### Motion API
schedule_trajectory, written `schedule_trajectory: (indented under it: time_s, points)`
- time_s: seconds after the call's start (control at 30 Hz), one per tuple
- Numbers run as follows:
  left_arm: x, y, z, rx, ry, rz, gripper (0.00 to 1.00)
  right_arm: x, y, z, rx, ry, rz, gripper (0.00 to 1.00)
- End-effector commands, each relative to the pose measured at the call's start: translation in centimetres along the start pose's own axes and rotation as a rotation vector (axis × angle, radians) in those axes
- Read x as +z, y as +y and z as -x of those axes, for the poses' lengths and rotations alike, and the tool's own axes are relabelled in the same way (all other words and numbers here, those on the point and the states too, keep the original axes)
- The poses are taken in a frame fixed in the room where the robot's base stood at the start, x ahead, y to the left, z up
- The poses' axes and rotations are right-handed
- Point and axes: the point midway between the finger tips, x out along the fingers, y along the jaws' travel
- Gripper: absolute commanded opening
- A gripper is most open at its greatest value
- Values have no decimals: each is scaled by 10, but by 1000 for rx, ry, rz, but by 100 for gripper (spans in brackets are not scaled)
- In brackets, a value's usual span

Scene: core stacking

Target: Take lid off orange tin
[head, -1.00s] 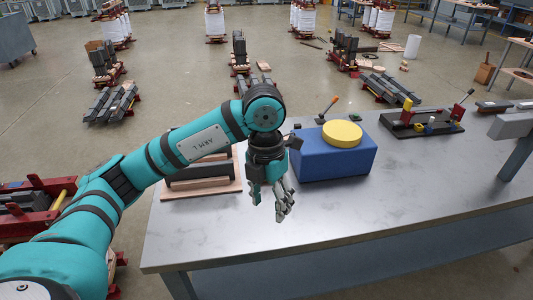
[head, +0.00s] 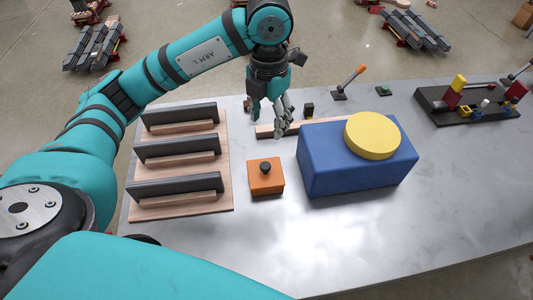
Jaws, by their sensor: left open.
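The orange tin (head: 266,184) is a small square box on the grey table. Its lid is on, with a dark round knob (head: 265,167) on top. My left gripper (head: 270,124) hangs pointing down behind the tin, apart from it, near a wooden strip. Its fingers are open and I see nothing between them. My right gripper is out of view.
A wooden rack (head: 180,205) with dark upright plates is left of the tin. A blue block (head: 345,180) bearing a yellow disc (head: 372,136) is to its right. A wooden strip (head: 292,129) lies behind. The table (head: 330,235) in front is clear.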

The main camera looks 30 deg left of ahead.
Motion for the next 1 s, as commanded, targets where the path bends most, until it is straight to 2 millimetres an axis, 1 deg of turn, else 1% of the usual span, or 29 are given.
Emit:
schedule_trajectory:
  time_s: [0.03, 0.1, 0.23, 0.37, 0.5, 0.6, 0.7, 0.77, 0.87, 1.0]
  points:
    - [-1, 0, -6, 1, 5, 1, 54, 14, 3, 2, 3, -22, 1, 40]
    - [-2, 0, -18, 0, 7, 1, 54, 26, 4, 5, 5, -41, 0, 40]
    - [-2, 1, -46, 1, 9, 1, 54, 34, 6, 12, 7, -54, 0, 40]
    - [-2, 1, -74, 1, 7, 0, 54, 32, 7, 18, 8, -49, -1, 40]
    - [-2, 0, -100, 0, 5, 0, 54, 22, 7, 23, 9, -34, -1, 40]
    - [-2, 0, -112, 0, 4, 1, 54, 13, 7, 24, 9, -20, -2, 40]
    - [-1, 1, -118, 0, 2, 1, 54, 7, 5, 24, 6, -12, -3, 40]
    - [-2, 1, -121, 0, 2, 1, 54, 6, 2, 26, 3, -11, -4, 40]
    - [-5, 2, -131, 1, 6, 0, 54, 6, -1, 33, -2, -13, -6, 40]
    - [-7, 4, -153, -1, 5, 2, 54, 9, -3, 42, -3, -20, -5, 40]
